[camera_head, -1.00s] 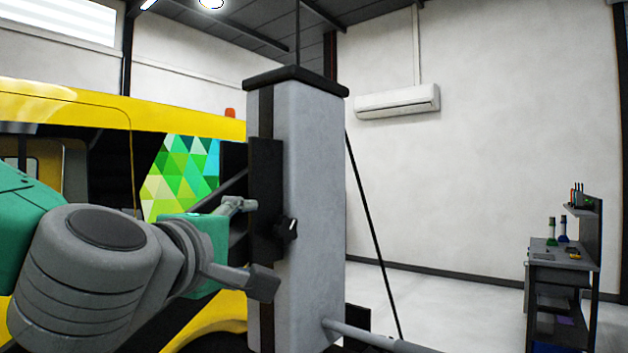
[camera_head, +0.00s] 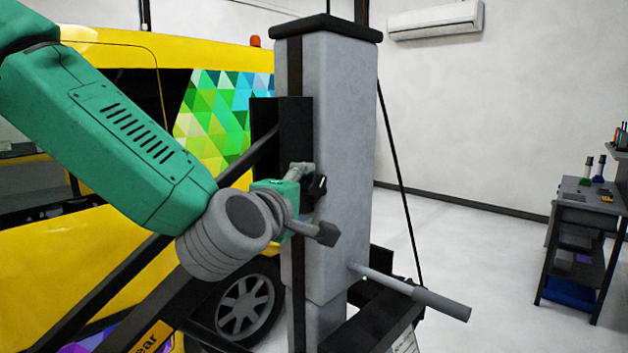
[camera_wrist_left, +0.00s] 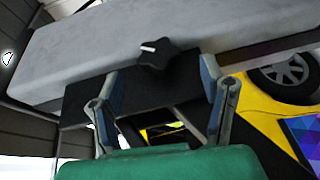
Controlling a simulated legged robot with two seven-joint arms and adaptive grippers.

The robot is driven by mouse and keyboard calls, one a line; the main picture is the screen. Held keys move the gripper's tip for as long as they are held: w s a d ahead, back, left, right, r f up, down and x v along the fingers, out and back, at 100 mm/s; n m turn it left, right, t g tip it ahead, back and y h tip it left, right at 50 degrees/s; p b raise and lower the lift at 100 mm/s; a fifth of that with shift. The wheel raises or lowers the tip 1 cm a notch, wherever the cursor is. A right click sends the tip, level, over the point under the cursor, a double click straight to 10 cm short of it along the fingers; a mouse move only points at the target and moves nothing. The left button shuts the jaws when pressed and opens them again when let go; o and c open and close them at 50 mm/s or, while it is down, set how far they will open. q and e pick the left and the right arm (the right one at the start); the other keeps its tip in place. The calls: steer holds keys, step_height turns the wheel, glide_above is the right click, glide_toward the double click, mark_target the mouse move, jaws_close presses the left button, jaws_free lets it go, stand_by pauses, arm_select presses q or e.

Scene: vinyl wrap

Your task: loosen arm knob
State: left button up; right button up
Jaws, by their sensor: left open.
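The black arm knob (camera_head: 318,186) sits on the side of the grey post (camera_head: 338,150), by a black bracket, and my gripper partly covers it in the head view. In the left wrist view the knob (camera_wrist_left: 155,55) is a black lobed star with a white mark. My left gripper (camera_head: 314,202) is open, its fingers on either side of the knob in the head view. In the left wrist view the open fingers (camera_wrist_left: 160,75) frame a gap with the knob just beyond; I see no grip on it. My right gripper is not in view.
A grey-handled lever (camera_head: 440,302) sticks out low on the post's right. A dark workbench (camera_head: 580,215) stands far right. The floor between is mostly clear.

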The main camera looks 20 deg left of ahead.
mark_target(311, 190)
arm_select(q)
steer(key=w, duration=0.3)
steer(key=shift+a+f, duration=0.1)
steer(key=shift+a, duration=0.05)
steer(key=shift+w+a+p, duration=0.15)
steer(key=shift+w+p, duration=0.25)
steer(key=shift+w, duration=0.3)
steer(key=shift+f, duration=0.1)
steer(key=shift+c, duration=0.4)
